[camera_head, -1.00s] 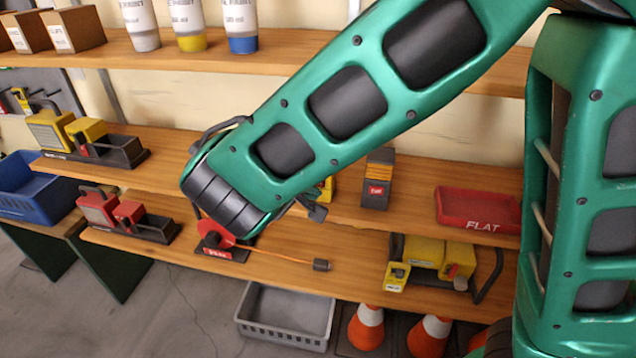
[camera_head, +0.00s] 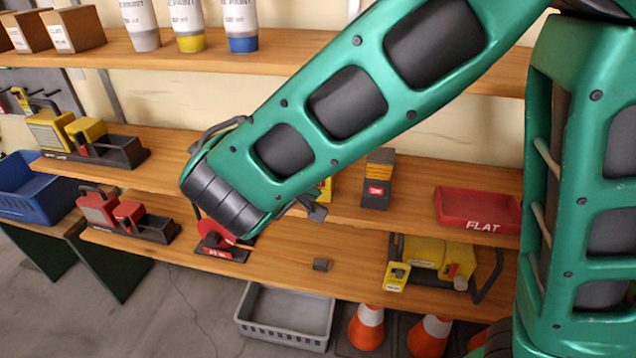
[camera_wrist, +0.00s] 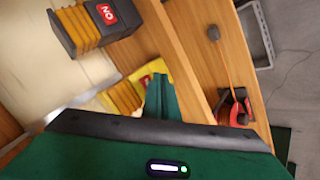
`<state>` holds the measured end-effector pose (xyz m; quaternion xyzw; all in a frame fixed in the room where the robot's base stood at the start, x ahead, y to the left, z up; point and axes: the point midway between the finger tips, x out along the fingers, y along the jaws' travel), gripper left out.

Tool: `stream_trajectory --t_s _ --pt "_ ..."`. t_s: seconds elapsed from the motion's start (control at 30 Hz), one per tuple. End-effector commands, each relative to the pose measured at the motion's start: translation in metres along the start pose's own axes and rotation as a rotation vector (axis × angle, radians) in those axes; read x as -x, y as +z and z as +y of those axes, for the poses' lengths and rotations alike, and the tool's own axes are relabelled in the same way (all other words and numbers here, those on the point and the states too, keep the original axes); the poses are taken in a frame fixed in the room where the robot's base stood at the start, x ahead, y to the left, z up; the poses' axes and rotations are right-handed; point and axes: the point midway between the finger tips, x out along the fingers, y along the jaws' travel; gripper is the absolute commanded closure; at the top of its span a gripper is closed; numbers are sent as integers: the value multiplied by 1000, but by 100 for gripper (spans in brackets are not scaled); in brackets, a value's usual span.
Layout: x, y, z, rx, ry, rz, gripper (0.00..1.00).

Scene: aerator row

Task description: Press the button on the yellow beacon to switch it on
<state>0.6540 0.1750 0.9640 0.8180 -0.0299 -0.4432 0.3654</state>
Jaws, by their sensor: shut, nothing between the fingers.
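The yellow beacon (camera_wrist: 122,97) shows in the wrist view, with a yellow base, amber ribs and a small red patch (camera_wrist: 145,80) with a pale mark. In the head view only a yellow sliver of it (camera_head: 326,189) shows, as my arm hides the rest. My gripper (camera_wrist: 158,79) is shut and empty. In the wrist view its green fingertips overlap the edge of the beacon beside the red patch. I cannot tell whether they touch it.
A dark-based beacon (camera_head: 376,181) with amber ribs and a red ON label (camera_wrist: 107,13) stands close by. A red FLAT tray (camera_head: 452,205) lies to its right. A red reel (camera_head: 214,236) and a yellow machine (camera_head: 424,253) are on the lower shelf. A grey crate (camera_head: 286,333) sits below.

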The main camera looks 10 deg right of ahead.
Motion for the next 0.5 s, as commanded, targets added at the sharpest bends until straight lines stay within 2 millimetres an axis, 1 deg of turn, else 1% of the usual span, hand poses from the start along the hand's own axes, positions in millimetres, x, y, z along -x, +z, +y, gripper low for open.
stream_trajectory --t_s 0.5 --pt "-4 -4 4 -2 0 0 100"
